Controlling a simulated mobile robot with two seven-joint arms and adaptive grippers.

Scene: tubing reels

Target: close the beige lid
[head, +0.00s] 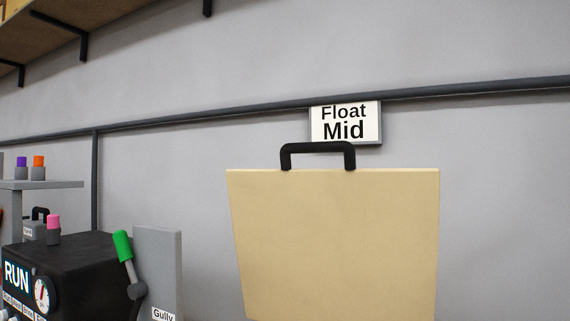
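The beige lid (335,245) stands raised, with its broad face toward me, right of the middle of the head view. A black handle (318,148) sticks up from its top edge. The lid's lower edge and whatever it is hinged to are cut off by the bottom of the picture. Neither of my grippers is in view.
A "Float Mid" sign (345,123) hangs on the wall behind the lid, below a dark pipe (230,115). At lower left is a black box (75,265) marked RUN, with a dial. A green-handled lever (123,246) stands by a grey panel (160,265).

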